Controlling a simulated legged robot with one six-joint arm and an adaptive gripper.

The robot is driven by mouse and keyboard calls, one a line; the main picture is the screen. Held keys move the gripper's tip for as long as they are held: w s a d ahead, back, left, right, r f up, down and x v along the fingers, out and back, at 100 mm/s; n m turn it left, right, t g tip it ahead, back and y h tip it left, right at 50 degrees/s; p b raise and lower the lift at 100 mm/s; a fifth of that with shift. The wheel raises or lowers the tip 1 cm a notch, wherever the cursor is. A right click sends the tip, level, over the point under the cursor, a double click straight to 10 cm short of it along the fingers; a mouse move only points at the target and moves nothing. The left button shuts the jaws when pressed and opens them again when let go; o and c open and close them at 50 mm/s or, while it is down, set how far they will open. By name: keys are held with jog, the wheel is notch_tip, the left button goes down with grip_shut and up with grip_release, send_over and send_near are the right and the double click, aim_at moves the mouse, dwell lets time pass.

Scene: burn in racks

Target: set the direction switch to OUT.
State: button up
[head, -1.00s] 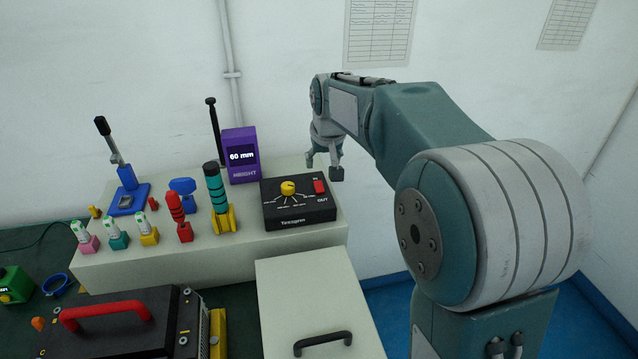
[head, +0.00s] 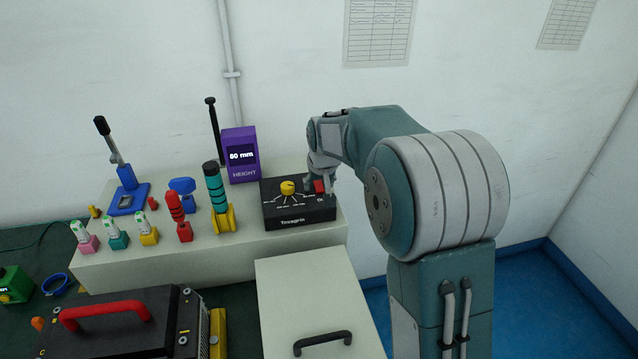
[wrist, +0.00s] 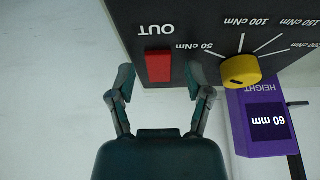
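The direction switch (head: 319,187) is a red rocker at the right end of a black control box (head: 287,222). In the wrist view the red switch (wrist: 158,66) has the OUT label beside one end; its other end is toward my gripper. I cannot tell which way the rocker is tilted. My gripper (wrist: 160,84) is open and empty, its two fingers spread either side of the switch in that view. In the head view my gripper (head: 320,181) is low at the box's right side. Whether it touches the switch is unclear.
A yellow torque knob (head: 287,187) sits left of the switch. A purple height display (head: 240,157) reading 60 mm stands behind the box. Coloured tools, including a yellow-based one (head: 222,218), stand to the left. The wall is close behind.

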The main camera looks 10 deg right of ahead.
grip_shut()
jog(key=shift+w+g, duration=0.25)
jog(key=shift+g, duration=0.95)
jog(key=shift+w+g, duration=0.2)
jog(key=shift+g, duration=1)
jog(key=shift+o, duration=1)
grip_release()
